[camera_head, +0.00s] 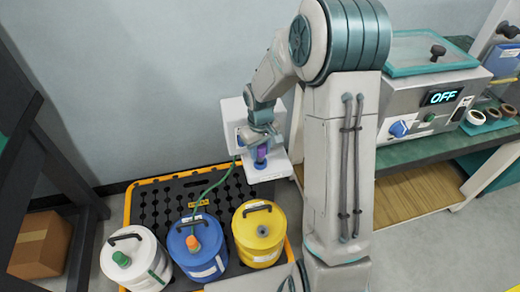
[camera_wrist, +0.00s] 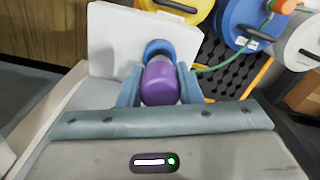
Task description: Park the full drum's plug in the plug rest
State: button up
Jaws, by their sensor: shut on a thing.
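My gripper (camera_wrist: 160,85) is shut on a purple piece (camera_wrist: 161,84), with a finger on each side of it. In the head view my gripper (camera_head: 262,150) is beside a white bracket (camera_head: 268,174) on the wall, above and behind the yellow drum. A rounded blue part (camera_wrist: 159,47) lies just beyond the purple piece, against the white bracket. I cannot tell whether it belongs to the piece or the bracket, or whether the piece rests on anything. The yellow drum (camera_head: 258,236) has a grey fitting in its top. No plug rest can be clearly identified.
A white drum (camera_head: 136,262) with a green cap and a blue drum (camera_head: 197,250) with an orange fitting stand on the black pallet (camera_head: 160,205). A green hose (camera_head: 216,184) runs from the blue drum towards the bracket. A bench (camera_head: 425,150) with a machine is at right.

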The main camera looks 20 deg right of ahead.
jog(key=shift+f+b, duration=0.7)
jog(key=shift+f, duration=0.35)
jog(key=o, duration=1.1)
jog(key=shift+r, duration=0.15)
notch_tip(320, 180, up, 12)
jog(key=shift+r+p, duration=0.15)
jog(key=shift+p, duration=1.1)
jog(key=shift+r, duration=0.7)
